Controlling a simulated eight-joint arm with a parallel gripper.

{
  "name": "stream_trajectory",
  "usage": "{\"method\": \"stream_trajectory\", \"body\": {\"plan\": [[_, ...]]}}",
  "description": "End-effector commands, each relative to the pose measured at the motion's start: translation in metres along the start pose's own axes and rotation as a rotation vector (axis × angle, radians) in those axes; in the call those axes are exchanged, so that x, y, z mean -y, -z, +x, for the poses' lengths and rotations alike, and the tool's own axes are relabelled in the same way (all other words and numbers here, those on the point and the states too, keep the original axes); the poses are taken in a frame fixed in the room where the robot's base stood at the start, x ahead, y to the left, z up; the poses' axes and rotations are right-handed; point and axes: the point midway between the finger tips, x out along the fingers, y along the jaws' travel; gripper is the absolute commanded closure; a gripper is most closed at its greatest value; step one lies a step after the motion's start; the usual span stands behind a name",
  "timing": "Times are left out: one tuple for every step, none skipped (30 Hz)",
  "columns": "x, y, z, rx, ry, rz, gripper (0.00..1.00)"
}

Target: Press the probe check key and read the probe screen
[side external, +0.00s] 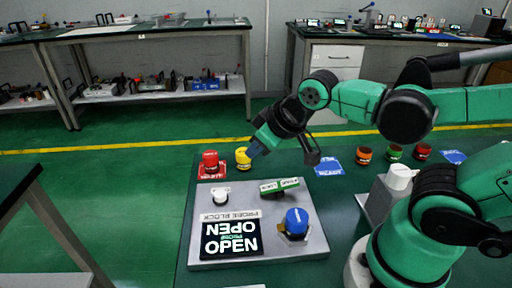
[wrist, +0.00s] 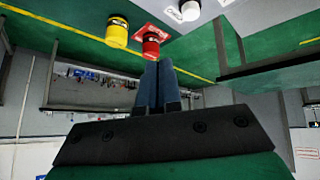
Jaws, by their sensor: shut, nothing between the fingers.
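A grey probe block (side external: 310,250) lies on the green table.
A red button (side external: 210,160) on a red plate and a yellow button (side external: 243,158) stand behind the block. Orange, green and red buttons (side external: 394,152) and blue cards (side external: 327,168) lie to the right. A white-topped grey box (side external: 398,178) stands near my arm.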

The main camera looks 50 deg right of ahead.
Motion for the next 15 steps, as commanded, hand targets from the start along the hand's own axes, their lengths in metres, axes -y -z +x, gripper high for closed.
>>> {"method": "stream_trajectory", "body": {"plan": [[-0.0025, -0.0044, -0.005, 0.009, 0.005, 0.052, 1.0], [-0.0035, -0.0062, -0.0073, 0.013, 0.009, 0.078, 1.0], [-0.004, -0.0082, -0.0097, 0.018, 0.014, 0.107, 1.0], [-0.0042, -0.0092, -0.011, 0.021, 0.016, 0.122, 1.0], [-0.0045, -0.0101, -0.012, 0.023, 0.018, 0.134, 1.0], [-0.0048, -0.0107, -0.0128, 0.025, 0.019, 0.144, 1.0], [-0.0048, -0.0109, -0.0131, 0.026, 0.02, 0.148, 1.0], [-0.0048, -0.011, -0.0132, 0.026, 0.021, 0.15, 1.0], [-0.0047, -0.0109, -0.0132, 0.026, 0.021, 0.15, 1.0], [-0.0047, -0.0108, -0.0131, 0.026, 0.021, 0.149, 1.0], [-0.0046, -0.0107, -0.0131, 0.026, 0.021, 0.148, 1.0], [-0.0046, -0.0107, -0.0131, 0.025, 0.021, 0.148, 1.0], [-0.0046, -0.0107, -0.013, 0.025, 0.021, 0.147, 1.0], [-0.0046, -0.0105, -0.013, 0.026, 0.021, 0.147, 1.0], [-0.0044, -0.0099, -0.0132, 0.028, 0.021, 0.15, 1.0]]}}
